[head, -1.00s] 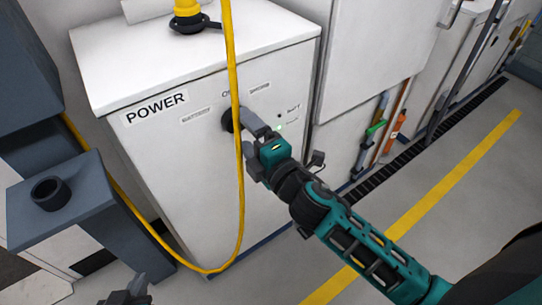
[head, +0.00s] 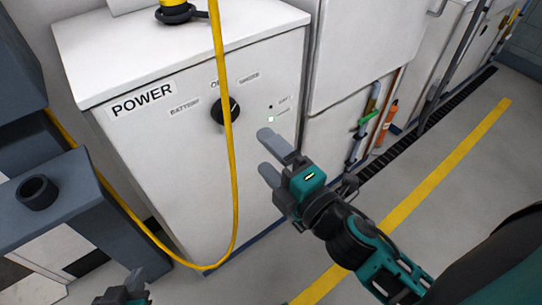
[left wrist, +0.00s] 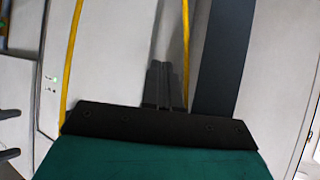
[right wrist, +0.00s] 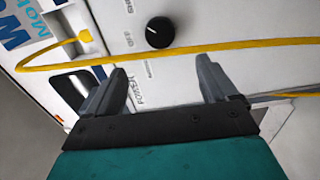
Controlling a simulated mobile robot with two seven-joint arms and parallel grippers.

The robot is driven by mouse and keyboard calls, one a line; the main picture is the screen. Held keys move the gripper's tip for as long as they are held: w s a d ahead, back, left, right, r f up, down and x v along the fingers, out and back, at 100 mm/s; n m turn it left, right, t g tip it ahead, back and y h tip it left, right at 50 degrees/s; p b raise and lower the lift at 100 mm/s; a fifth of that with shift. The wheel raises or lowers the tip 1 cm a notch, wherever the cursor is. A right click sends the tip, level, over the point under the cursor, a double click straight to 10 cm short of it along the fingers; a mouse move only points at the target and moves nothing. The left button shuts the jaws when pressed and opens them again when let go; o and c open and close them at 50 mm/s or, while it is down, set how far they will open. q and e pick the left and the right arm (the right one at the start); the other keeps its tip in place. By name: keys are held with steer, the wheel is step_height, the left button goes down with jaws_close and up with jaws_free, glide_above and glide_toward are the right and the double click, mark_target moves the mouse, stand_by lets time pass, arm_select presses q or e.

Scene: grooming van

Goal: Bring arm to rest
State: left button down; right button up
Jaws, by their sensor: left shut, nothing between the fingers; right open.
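My right arm reaches in from the lower right of the head view. Its gripper (head: 268,155) is open and empty, in front of the white power cabinet (head: 170,190) and apart from the black rotary knob (head: 225,112). The right wrist view shows its two spread fingers (right wrist: 155,90), with the knob (right wrist: 159,32) beyond them. My left gripper (head: 133,285) shows only in part at the bottom edge of the head view. In the left wrist view its fingers (left wrist: 165,85) are together with nothing between them.
A yellow cable (head: 228,160) hangs in a loop across the cabinet front, near my right gripper. A blue-grey unit (head: 75,210) with a round black socket stands at the left. Floor with a yellow line (head: 440,180) lies open at the right.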

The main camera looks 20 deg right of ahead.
arm_select(q)
steer(key=shift+a, duration=0.1)
steer(key=shift+y, duration=0.4)
steer(key=r+p, duration=0.1)
steer(key=p, duration=0.1)
steer(key=s+a+r+p, duration=0.1)
steer(key=p, duration=0.1)
steer(key=a+r+p, duration=0.1)
steer(key=p, duration=0.2)
steer(key=shift+s+a+r, duration=0.15)
steer(key=shift+a+r, duration=0.1)
arm_select(e)
steer(key=s+d+f+m+g+h, duration=0.1)
steer(key=s+f+m+g, duration=0.2)
steer(key=f+m, duration=0.3)
steer(key=s+d+f+m+g+h, duration=0.1)
steer(key=s+f+m+g, duration=0.2)
steer(key=f+m, duration=0.3)
steer(key=m, duration=0.5)
steer(key=shift+d+f+m+g, duration=0.15)
steer(key=shift+f+m+g, duration=0.2)
steer(key=shift+m+g, duration=0.05)
